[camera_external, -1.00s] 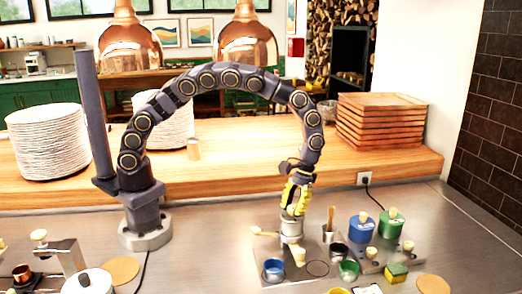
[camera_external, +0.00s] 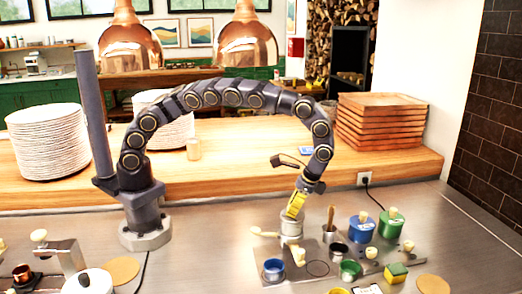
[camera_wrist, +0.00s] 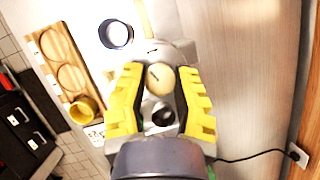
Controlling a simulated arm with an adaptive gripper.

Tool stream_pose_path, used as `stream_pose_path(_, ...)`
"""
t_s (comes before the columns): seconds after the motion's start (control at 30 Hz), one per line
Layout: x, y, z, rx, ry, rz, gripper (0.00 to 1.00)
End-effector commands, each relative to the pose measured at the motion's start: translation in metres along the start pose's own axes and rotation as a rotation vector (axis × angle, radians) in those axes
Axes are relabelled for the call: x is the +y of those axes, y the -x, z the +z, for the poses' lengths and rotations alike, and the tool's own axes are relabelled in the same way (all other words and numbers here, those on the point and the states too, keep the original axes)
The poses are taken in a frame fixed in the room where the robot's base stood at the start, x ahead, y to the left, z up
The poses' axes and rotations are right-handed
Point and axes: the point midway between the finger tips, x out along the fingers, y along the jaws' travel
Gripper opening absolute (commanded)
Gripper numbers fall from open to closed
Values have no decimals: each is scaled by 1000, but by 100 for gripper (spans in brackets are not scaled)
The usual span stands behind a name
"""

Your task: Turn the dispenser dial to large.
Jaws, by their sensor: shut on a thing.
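The dispenser (camera_external: 291,230) is a small grey metal body on the steel counter, with a cream handle (camera_external: 264,234) sticking out to its left. My gripper (camera_external: 294,209) is directly above it, yellow fingers pointing down and seen nearly edge-on. In the wrist view my gripper (camera_wrist: 162,100) has a finger on each side of a round cream dial (camera_wrist: 160,78) with a short dark mark, and is shut on it. The dispenser body (camera_wrist: 178,50) shows behind the dial. The dial is hidden by the fingers in the external view. I cannot read any size marking.
Open steel counter (camera_external: 205,240) lies left of the dispenser.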

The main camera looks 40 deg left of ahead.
Motion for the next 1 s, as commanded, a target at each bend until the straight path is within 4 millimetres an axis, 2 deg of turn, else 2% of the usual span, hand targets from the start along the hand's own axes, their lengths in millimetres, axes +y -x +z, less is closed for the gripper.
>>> stream_pose_path(0.4,0,-2,0,-4,-240,-97,0)
stream_pose_path(1.0,0,-2,1,-6,-302,-122,0)
